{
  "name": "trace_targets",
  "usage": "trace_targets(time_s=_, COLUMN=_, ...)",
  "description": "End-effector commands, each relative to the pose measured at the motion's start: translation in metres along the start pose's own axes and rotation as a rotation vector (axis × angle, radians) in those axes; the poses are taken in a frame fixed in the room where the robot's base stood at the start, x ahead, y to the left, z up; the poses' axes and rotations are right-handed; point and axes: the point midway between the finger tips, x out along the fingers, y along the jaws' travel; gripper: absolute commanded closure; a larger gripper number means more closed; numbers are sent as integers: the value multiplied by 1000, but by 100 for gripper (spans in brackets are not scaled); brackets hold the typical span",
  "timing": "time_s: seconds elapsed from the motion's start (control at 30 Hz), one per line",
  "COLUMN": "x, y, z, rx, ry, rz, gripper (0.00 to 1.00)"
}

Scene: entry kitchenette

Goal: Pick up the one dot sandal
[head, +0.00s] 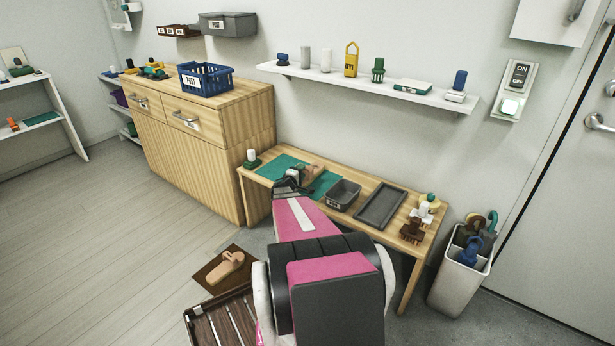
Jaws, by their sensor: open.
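A tan sandal (226,267) lies on a dark brown mat (213,279) on the floor, left of my arm. I cannot make out any dot on it at this size. My gripper (293,180) is open over the left half of the low wooden bench, far from that sandal. A small pinkish-tan object (313,171) lies by the gripper's tips on the green mat (276,166); it is partly hidden, and I cannot tell what it is or whether the gripper touches it.
The bench (384,187) also holds a grey bin (343,195), a dark tray (381,208) and small items at its right end. A slatted dark rack (215,318) sits on the floor at the front. A white bin (459,279) stands at right. Floor at left is clear.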

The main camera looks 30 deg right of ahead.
Motion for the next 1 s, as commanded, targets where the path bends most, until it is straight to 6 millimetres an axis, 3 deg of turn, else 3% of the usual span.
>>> trace_targets(time_s=0.43, x=51, y=-1, z=-1, rx=1, ry=-1, rz=0, gripper=57)
trace_targets(time_s=0.7, x=54, y=0, z=0, rx=0, ry=0, rz=-1, gripper=57)
trace_targets(time_s=0.83, x=54, y=0, z=0, rx=0, ry=0, rz=-1, gripper=100)
trace_targets(time_s=1.0, x=54, y=0, z=0, rx=0, ry=-1, rz=0, gripper=100)
